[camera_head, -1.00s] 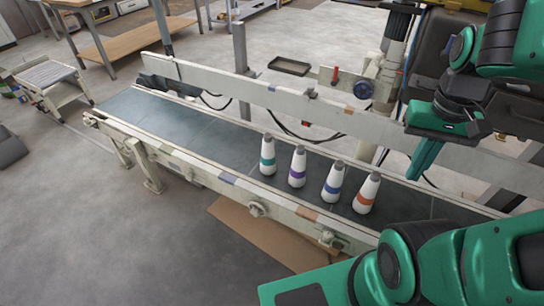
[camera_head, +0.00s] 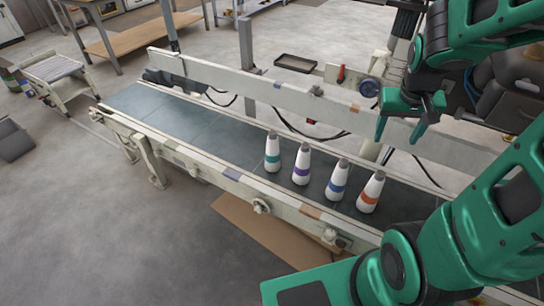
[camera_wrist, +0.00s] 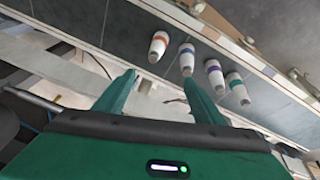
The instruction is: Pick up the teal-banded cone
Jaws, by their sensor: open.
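The teal-banded cone (camera_head: 272,152) stands upright on the conveyor belt, leftmost of the row in the head view. It also shows in the wrist view (camera_wrist: 237,88), at the right end of the row. My gripper (camera_head: 396,137) is open and empty, above and beyond the far rail, to the right of the cones. In the wrist view its two fingers (camera_wrist: 160,92) point toward the belt, apart from every cone. The teal-banded cone lies to the right of the fingers there.
A purple-banded cone (camera_head: 301,164), a blue-banded cone (camera_head: 338,180) and an orange-banded cone (camera_head: 371,192) stand close by in the same row. The far rail (camera_head: 270,92) runs along the conveyor. The belt (camera_head: 180,118) is clear to the left.

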